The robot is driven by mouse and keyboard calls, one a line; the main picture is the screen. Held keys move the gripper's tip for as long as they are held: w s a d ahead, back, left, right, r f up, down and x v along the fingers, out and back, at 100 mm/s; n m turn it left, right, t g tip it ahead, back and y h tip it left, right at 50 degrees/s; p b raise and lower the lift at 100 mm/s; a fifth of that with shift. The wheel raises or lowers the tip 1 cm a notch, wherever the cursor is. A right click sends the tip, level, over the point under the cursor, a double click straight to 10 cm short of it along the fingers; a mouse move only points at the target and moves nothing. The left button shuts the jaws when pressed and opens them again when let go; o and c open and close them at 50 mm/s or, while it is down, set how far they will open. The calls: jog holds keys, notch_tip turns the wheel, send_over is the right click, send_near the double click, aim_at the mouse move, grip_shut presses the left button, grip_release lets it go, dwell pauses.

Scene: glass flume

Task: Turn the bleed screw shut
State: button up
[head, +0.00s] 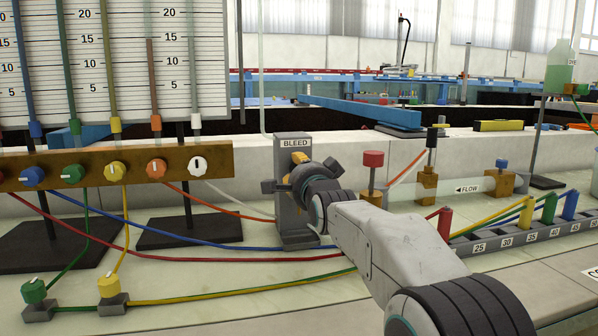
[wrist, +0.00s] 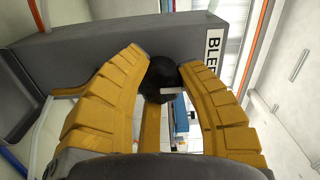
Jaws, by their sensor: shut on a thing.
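The grey bleed post (head: 288,212) stands upright on the bench with a "BLEED" label at its top. It also fills the upper left of the wrist view (wrist: 110,40). The bleed screw (wrist: 160,76) is a round black knob with a pale mark, seen between my yellow fingers in the wrist view. My gripper (head: 300,160) is at the upper front of the post. In the head view my gripper and wrist hide the screw.
A brass manifold with coloured knobs (head: 115,170) is to the left. A red-topped valve (head: 373,160) stands close right of my arm. Coloured tubes (head: 250,248) cross the bench below the post. A numbered rack (head: 520,232) holds coloured plugs at right.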

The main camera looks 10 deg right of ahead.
jog(key=shift+r, duration=0.1)
jog(key=o, duration=1.2)
jog(key=s, duration=1.2)
jog(key=s+r+n+g+p, duration=0.3)
jog(key=s+n+g+p, duration=0.1)
jog(key=s+p, duration=0.6)
jog(key=s+r+n+g+p, duration=0.3)
jog(key=s+n+g+p, duration=0.2)
jog(key=s+p, duration=0.5)
jog(key=s+r+n+g+p, duration=0.4)
jog(key=s+n+p, duration=0.3)
jog(key=p, duration=1.3)
jog(key=s+g, duration=0.1)
jog(key=s, duration=0.3)
